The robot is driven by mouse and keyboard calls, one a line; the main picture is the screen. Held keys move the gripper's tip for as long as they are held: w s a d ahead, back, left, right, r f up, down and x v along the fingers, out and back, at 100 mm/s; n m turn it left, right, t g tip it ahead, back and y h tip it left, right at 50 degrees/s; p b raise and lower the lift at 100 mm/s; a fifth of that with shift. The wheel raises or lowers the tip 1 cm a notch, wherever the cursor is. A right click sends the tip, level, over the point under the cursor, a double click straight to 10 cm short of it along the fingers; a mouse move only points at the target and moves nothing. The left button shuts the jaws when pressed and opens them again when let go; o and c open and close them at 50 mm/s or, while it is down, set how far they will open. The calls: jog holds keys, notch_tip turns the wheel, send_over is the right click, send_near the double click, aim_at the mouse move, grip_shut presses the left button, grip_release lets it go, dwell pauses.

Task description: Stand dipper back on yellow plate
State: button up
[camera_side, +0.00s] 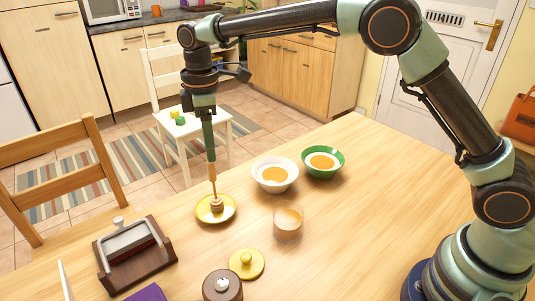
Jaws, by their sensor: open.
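The wooden dipper (216,204) stands upright, head down, on the yellow plate (202,218), its thin handle leaning slightly left toward the top. The plate lies near the table's far edge, left of the bowls. My gripper (210,156) points straight down above the plate, with its fingertips at the upper part of the dipper's handle. Its jaws are open; the top of the handle is hidden by the fingers. From this side I cannot tell whether a finger touches the handle.
A glass (288,222) with light orange contents stands right of the plate. Behind it are a white bowl (264,184) and a green bowl (338,166). A yellow lid (246,264), a round brown pot (222,287) and a dark wooden holder (135,255) sit nearer. The table's right side is clear.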

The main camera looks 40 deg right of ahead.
jog(key=s+d+r+m+t, duration=0.3)
jog(key=s+d+r+m, duration=0.4)
jog(key=s+d+r, duration=0.4)
jog(key=s+d+f+m+t, duration=0.2)
jog(key=s+d+f+m, duration=0.2)
jog(key=s+d+m, duration=0.2)
jog(key=s+d, duration=0.2)
jog(key=s, duration=0.1)
jog(key=shift+s+d+f+t, duration=0.3)
jog(key=shift+d, duration=0.1)
